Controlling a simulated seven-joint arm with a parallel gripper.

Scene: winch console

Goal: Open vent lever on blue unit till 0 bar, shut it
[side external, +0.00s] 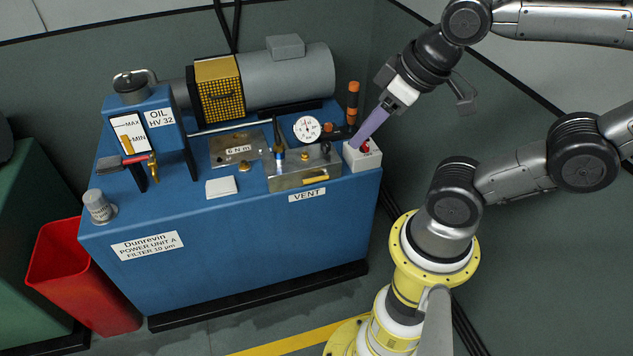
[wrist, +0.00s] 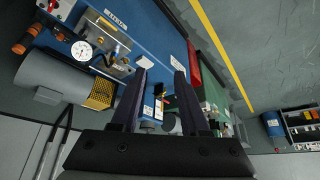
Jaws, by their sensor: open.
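The blue power unit (side external: 235,232) has a metal block (side external: 284,172) on its top right, above the VENT label (side external: 307,194). A brass lever (side external: 315,180) lies along the block's front face; it also shows in the wrist view (wrist: 107,23). A white round gauge (side external: 306,128) stands behind the block, and shows in the wrist view (wrist: 82,50); its reading is too small to tell. My gripper (side external: 358,142), with purple fingers, is right of the block, above a white box with a red button (side external: 364,156). The wrist view shows its fingers (wrist: 160,73) apart, nothing between them.
A motor with a yellow guard (side external: 218,90) lies behind the block. An orange-banded handle (side external: 353,102) stands upright beside my fingers. A red bin (side external: 80,275) stands on the floor.

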